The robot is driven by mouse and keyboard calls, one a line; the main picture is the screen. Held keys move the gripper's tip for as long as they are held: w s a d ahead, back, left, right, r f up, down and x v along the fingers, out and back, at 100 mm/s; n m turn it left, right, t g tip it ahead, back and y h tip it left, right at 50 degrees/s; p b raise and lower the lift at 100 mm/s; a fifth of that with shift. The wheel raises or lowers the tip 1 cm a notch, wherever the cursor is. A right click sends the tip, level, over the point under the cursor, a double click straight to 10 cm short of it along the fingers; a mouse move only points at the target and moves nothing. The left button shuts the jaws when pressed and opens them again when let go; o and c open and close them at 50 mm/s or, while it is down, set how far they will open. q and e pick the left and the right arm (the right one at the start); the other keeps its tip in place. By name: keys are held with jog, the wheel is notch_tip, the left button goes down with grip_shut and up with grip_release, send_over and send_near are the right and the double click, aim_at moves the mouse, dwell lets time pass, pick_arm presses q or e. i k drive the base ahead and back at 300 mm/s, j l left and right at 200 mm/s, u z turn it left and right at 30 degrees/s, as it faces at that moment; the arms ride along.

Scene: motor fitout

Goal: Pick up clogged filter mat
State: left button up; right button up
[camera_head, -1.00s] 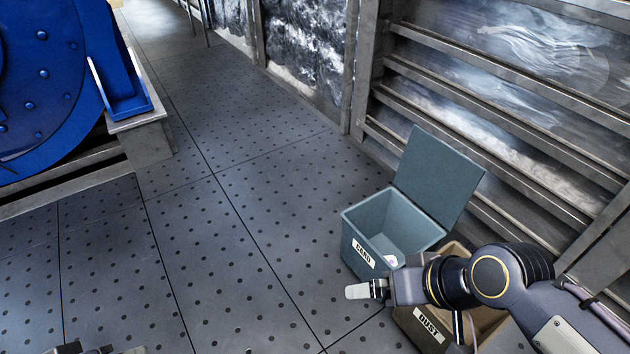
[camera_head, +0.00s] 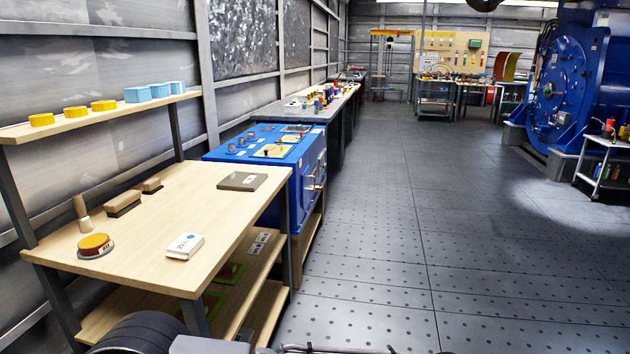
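A flat, dark grey-brown square mat (camera_head: 242,181) with a small pale label lies on the far right part of the wooden workbench (camera_head: 150,215). It looks like the clogged filter mat, but its label is too small to read. It lies flat with nothing on top of it. Neither gripper is in view; only dark parts of my own body show along the bottom edge.
A shelf (camera_head: 95,115) holds yellow and blue pieces. A blue cabinet (camera_head: 275,160) stands behind. The floor (camera_head: 400,240) to the right is clear.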

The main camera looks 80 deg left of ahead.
aim_at(236, 180)
jog(key=u, duration=3.3)
